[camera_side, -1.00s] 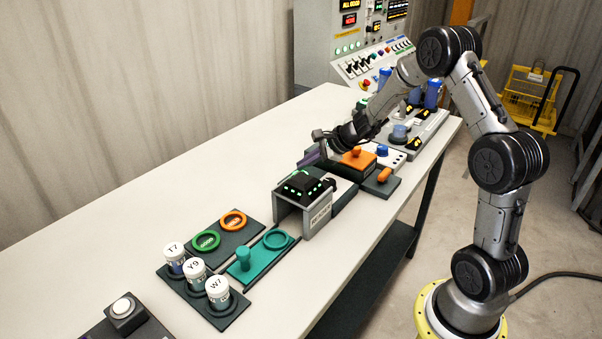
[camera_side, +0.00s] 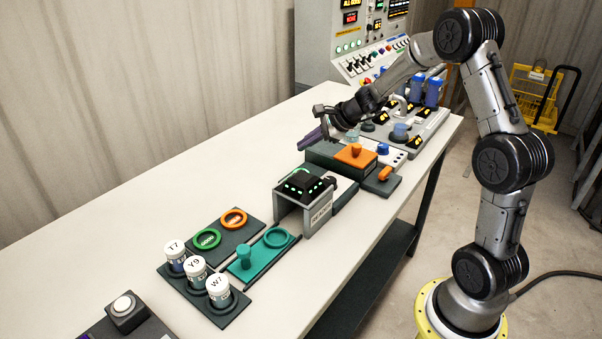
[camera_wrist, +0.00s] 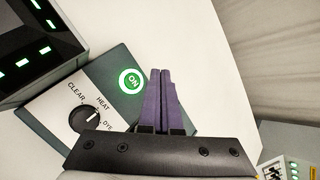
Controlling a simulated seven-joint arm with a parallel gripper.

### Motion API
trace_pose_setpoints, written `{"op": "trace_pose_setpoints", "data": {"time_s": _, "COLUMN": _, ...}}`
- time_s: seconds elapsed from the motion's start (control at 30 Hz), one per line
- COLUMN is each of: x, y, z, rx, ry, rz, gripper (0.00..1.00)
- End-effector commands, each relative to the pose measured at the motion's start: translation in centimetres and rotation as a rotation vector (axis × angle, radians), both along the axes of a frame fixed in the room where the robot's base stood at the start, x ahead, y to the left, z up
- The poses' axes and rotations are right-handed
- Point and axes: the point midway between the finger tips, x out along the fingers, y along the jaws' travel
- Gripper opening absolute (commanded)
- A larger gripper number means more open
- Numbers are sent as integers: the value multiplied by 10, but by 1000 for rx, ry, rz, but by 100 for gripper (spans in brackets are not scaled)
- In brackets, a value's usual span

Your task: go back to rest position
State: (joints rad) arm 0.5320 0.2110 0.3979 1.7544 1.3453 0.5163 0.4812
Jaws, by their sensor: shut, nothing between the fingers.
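My gripper (camera_side: 315,138) is above the table, left of and higher than the grey box with the orange-topped lid. Its purple fingers are shut together with nothing between them. In the wrist view the fingers (camera_wrist: 161,95) point over a panel (camera_wrist: 62,100) with a black knob (camera_wrist: 86,120) marked CLEAR, HEAT and DYE. A round green light (camera_wrist: 131,81) on that panel reads ON. The fingers hide part of the panel.
The table (camera_side: 215,160) holds a black device with green lights (camera_side: 306,183), a teal tray (camera_side: 262,257), and white-lidded jars (camera_side: 196,268) labelled T7, Y9 and W7. A control console (camera_side: 335,50) stands behind. The table's left side is clear.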

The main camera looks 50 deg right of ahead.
Motion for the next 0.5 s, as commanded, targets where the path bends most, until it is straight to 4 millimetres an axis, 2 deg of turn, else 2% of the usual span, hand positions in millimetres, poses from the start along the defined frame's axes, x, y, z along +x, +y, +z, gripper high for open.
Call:
{"op": "trace_pose_setpoints", "data": {"time_s": 0.07, "x": 2, "y": 7, "z": 3, "rx": -3, "ry": -5, "rz": 13, "gripper": 0}}
{"op": "trace_pose_setpoints", "data": {"time_s": 0.13, "x": 7, "y": 17, "z": 18, "rx": -17, "ry": -31, "rz": 36, "gripper": 0}}
{"op": "trace_pose_setpoints", "data": {"time_s": 0.27, "x": 7, "y": 57, "z": 74, "rx": -78, "ry": -118, "rz": 122, "gripper": 0}}
{"op": "trace_pose_setpoints", "data": {"time_s": 0.3, "x": 1, "y": 76, "z": 93, "rx": -112, "ry": -144, "rz": 173, "gripper": 0}}
{"op": "trace_pose_setpoints", "data": {"time_s": 0.37, "x": -15, "y": 105, "z": 119, "rx": -178, "ry": -178, "rz": 271, "gripper": 0}}
{"op": "trace_pose_setpoints", "data": {"time_s": 0.4, "x": -29, "y": 125, "z": 134, "rx": -228, "ry": -198, "rz": 345, "gripper": 0}}
{"op": "trace_pose_setpoints", "data": {"time_s": 0.47, "x": -53, "y": 151, "z": 152, "rx": -312, "ry": -225, "rz": 461, "gripper": 0}}
{"op": "trace_pose_setpoints", "data": {"time_s": 0.5, "x": -71, "y": 168, "z": 161, "rx": -373, "ry": -241, "rz": 541, "gripper": 0}}
